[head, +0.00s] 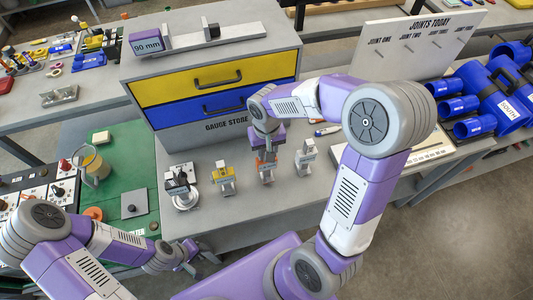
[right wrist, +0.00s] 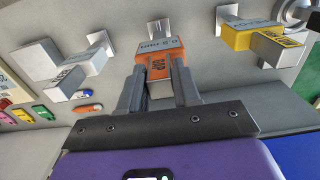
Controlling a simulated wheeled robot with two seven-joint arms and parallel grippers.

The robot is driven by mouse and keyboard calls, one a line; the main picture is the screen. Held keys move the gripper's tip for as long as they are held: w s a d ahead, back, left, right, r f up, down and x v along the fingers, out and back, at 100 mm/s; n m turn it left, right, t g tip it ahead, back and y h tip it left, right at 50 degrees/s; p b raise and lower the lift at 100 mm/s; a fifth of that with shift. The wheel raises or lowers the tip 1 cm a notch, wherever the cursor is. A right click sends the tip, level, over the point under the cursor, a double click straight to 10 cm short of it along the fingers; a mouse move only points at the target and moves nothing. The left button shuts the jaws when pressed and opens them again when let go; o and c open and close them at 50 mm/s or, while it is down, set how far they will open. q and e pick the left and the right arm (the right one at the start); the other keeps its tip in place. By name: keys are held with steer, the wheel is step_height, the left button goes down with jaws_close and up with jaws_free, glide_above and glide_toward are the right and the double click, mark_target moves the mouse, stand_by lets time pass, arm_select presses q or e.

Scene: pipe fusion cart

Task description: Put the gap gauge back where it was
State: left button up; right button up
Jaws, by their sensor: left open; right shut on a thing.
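The gap gauge is an orange block (right wrist: 157,50) marked "GAP" in the right wrist view. It also shows as a small orange patch (head: 266,158) in the head view, mostly hidden by my right gripper. My right gripper (right wrist: 158,82) is shut on it, one dark finger on each side. The gauge is at the worktop, in the row of gauges; I cannot tell whether it touches the surface. A silver metal piece (right wrist: 158,27) shows just beyond it. My left gripper (head: 192,256) is open and empty near the worktop's front edge.
A yellow gauge (head: 222,180) and a dark-and-white gauge (head: 181,184) stand left of the gap gauge, a pale grey one (head: 305,158) right. Behind is a drawer cabinet (head: 215,88) with yellow and blue drawers.

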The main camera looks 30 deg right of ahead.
steer(key=shift+w+f, duration=0.1)
steer(key=shift+f, duration=0.75)
steer(key=shift+f, duration=0.2)
steer(key=o, duration=1)
steer(key=shift+r, duration=0.15)
